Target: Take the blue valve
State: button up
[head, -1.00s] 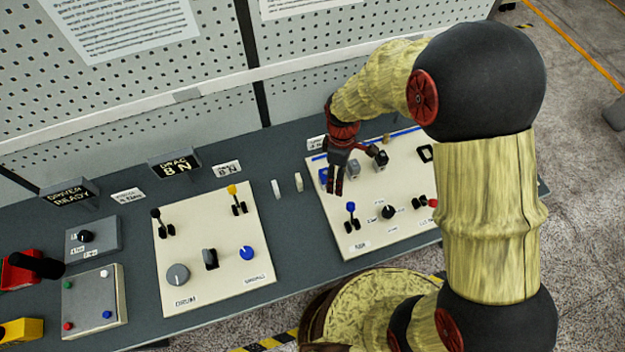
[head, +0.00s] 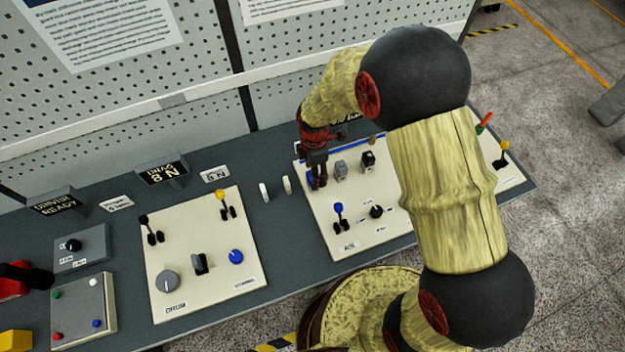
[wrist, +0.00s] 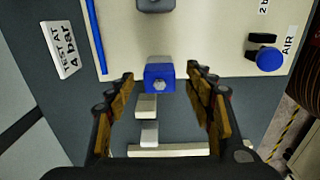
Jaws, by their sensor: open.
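The blue valve, a small blue block with a grey bolt-like stub on its face (wrist: 160,78), sits at the edge of the cream panel in the wrist view. My gripper (wrist: 161,75) is open, with one finger on each side of the block in that picture. Gaps show on both sides; I cannot tell how deep the fingers reach. In the head view my gripper (head: 318,184) points down at the left part of the cream panel (head: 325,232), and the blue block is hidden there.
A blue-knobbed lever (head: 338,208) marked AIR stands near the panel's front; grey (head: 341,171) and black (head: 368,160) blocks stand to the right. Two pale pegs (head: 264,192) (head: 287,185) stand left of the panel. Another control panel (head: 180,290) lies further left.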

jog(key=f, duration=0.4)
jog(key=shift+a+f, duration=0.25)
jog(key=shift+f, duration=0.05)
jog(key=shift+c, duration=0.8)
jog(key=c, duration=1.1)
jog(key=shift+c, duration=0.3)
